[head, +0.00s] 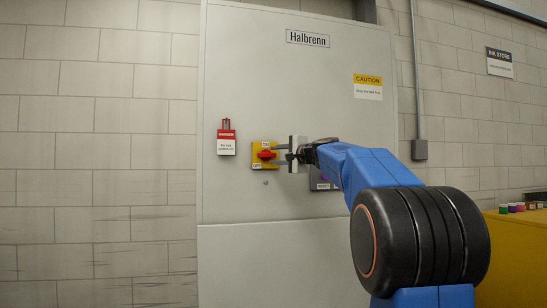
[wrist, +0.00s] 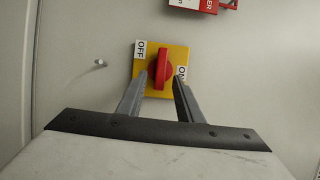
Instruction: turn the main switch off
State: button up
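The main switch is a red knob (head: 266,155) on a yellow plate (head: 257,147) on the cabinet front. In the head view its handle lies about level, with a label above and one below. In the wrist view the red knob (wrist: 160,66) stands upright in the picture, with OFF at upper left and ON at right, partly covered by a fingertip. My gripper (head: 277,155) is just right of the switch in the head view. In the wrist view my gripper (wrist: 159,82) is open, with its fingertips either side of the knob's near end. I cannot tell whether they touch it.
A red and white danger tag (head: 226,142) with a red lock hangs left of the switch. A small peg (wrist: 99,63) sticks out of the cabinet (head: 240,90) below the switch. A grey panel (head: 322,184) is partly behind my arm. A yellow bench (head: 520,250) stands right.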

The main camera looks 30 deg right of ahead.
jog(key=s+d, duration=0.1)
jog(key=s, duration=1.3)
jog(key=shift+s+d, duration=0.35)
jog(key=shift+f, duration=0.1)
jog(key=s+a+f+n+g+y, duration=0.1)
jog(key=s+a+f+n+g, duration=0.4)
jog(key=a+f, duration=0.8)
jog(key=s+a+f+n+g+y, duration=0.1)
jog(key=s+a+f+n+g, duration=0.2)
jog(key=s+a+f, duration=0.65)
jog(key=s+a+f+n+g+h, duration=0.1)
jog(key=s+f+n, duration=0.2)
jog(key=s+f, duration=0.3)
jog(key=s+a+f+n+g+h, duration=0.1)
jog(key=s+f, duration=0.6)
jog(key=f, duration=0.7)
jog(key=s+a+f+n+g+h, duration=0.1)
jog(key=s+f+n+g, duration=0.2)
jog(key=s+f, duration=0.4)
notch_tip(320, 180, down, 3)
jog(key=shift+a+f+n+h, duration=0.1)
jog(key=shift+a+n+h, duration=0.25)
jog(key=shift+n, duration=0.55)
